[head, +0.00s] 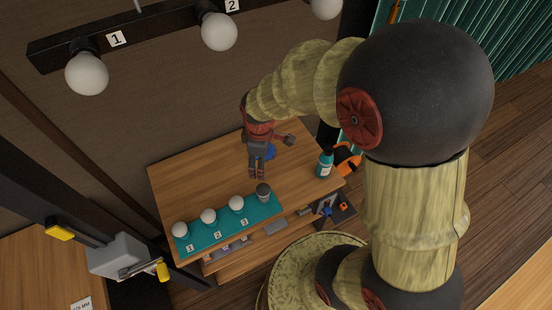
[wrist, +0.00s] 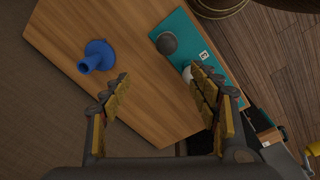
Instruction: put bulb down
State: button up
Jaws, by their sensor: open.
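My gripper (head: 257,173) is open and points down above the wooden table; in the wrist view nothing is between its fingers (wrist: 160,86). A teal mat (head: 222,229) lies along the table's front edge and also shows in the wrist view (wrist: 186,22). Three white bulbs stand on it beside the labels 1, 2 and 3: the first (head: 180,229), second (head: 208,215) and third (head: 236,203). A dark grey, bulb-like item (head: 263,193) stands at the mat's right end, apart from the fingers. In the wrist view a finger partly hides one white bulb (wrist: 187,74).
A blue funnel-like item (wrist: 97,56) stands on the table behind my gripper. A teal bottle (head: 325,164) and an orange-black item (head: 347,158) are at the right edge. A dark rail (head: 150,27) with numbered lamps hangs above. The table's left back is clear.

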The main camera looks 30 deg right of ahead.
jog(key=s+r+m+t, duration=0.2)
jog(key=s+r+m, duration=0.3)
jog(key=r, duration=0.6)
jog(key=s+r+m+t, duration=0.2)
jog(key=s+r+m, duration=0.3)
jog(key=s+r, duration=0.4)
jog(key=shift+s+r+t, duration=0.15)
jog(key=shift+r+t, duration=0.15)
jog(key=shift+r, duration=1.3)
